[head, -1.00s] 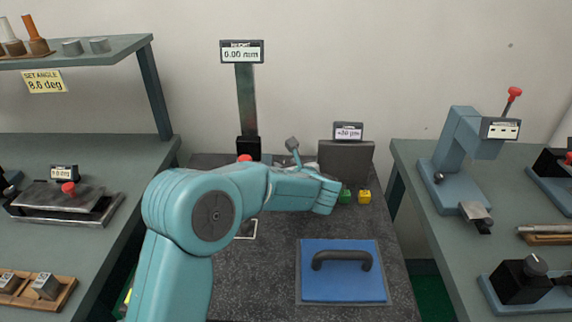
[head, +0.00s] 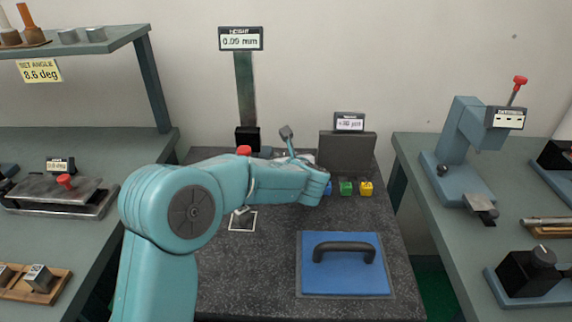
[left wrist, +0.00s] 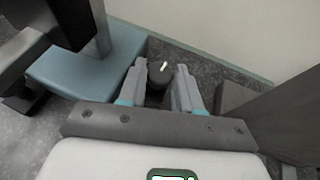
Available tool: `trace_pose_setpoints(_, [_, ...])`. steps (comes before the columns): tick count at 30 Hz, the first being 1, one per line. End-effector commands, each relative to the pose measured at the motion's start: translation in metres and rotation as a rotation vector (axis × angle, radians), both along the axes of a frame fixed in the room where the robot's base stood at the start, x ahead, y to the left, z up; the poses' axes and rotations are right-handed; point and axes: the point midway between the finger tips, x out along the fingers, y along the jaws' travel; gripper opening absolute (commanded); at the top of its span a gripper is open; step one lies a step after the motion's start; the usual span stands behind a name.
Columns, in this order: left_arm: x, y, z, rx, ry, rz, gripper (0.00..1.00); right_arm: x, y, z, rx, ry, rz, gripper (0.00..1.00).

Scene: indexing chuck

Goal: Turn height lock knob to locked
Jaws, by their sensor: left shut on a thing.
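In the left wrist view a dark round knob (left wrist: 159,76) with a white mark on its top sits between the fingers of my left gripper (left wrist: 161,68). The gripper is shut on it, one grey finger on each side. The white mark points slightly to the right of straight up in the picture. In the head view my left arm reaches across the granite table toward the back. It hides the knob and the fingers there. The height display (head: 240,39) on its post reads about 0.00 mm. My right gripper is not in view.
A blue plate (head: 343,283) with a dark handle lies at the table's front right. Small green (head: 346,188) and yellow (head: 366,188) blocks stand right of my wrist. A dark upright box (head: 347,153) is behind them. A blue base (left wrist: 88,65) stands left of the fingers.

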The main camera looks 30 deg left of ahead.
Motion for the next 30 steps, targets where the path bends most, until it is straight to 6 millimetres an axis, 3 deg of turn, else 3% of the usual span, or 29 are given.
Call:
trace_pose_setpoints(1, [-0.001, 0.002, -0.006, 0.0, -0.007, -0.029, 0.03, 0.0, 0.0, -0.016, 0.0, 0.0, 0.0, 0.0])
trace_pose_setpoints(3, [-0.002, 0.003, -0.007, 0.0, -0.006, -0.077, 0.03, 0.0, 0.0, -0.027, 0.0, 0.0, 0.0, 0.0])
trace_pose_setpoints(12, [-0.003, 0.006, -0.003, 0.001, -0.004, -0.276, 0.03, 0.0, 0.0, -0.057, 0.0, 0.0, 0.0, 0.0])
trace_pose_setpoints(30, [-0.003, 0.006, 0.0, 0.001, -0.002, -0.417, 0.03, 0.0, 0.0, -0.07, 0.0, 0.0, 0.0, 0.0])
